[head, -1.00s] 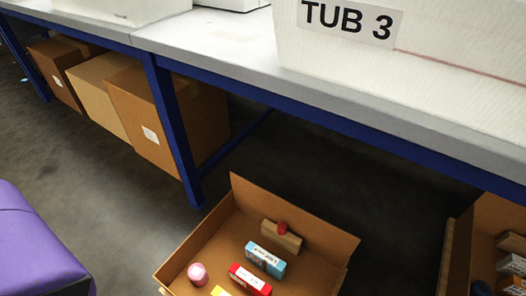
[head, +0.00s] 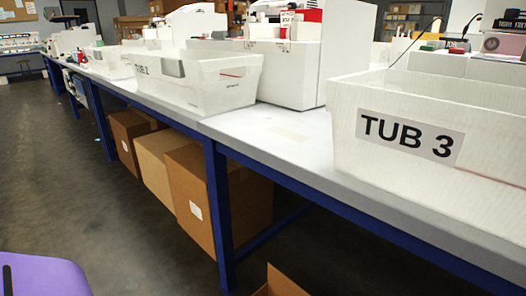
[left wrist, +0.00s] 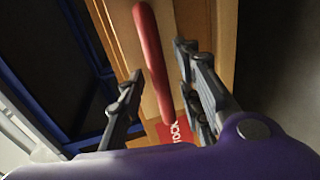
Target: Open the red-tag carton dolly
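In the left wrist view, a red bar handle (left wrist: 153,60) stands out in front of a tan and brown panel (left wrist: 223,35). A red tag (left wrist: 181,129) with white letters, partly hidden, is below the handle. My left gripper (left wrist: 157,82) is open, with one dark finger on each side of the handle. I see gaps between fingers and handle. Whether this panel belongs to the dolly is not fully shown. In the head view, only a cardboard flap (head: 283,283) shows at the bottom edge. My right gripper is not in view.
A long bench (head: 270,128) with blue legs carries the TUB 3 bin (head: 345,130) and the TUB 2 bin (head: 195,90). Brown cartons (head: 245,200) stand under it. Bare grey floor (head: 70,190) lies to the left.

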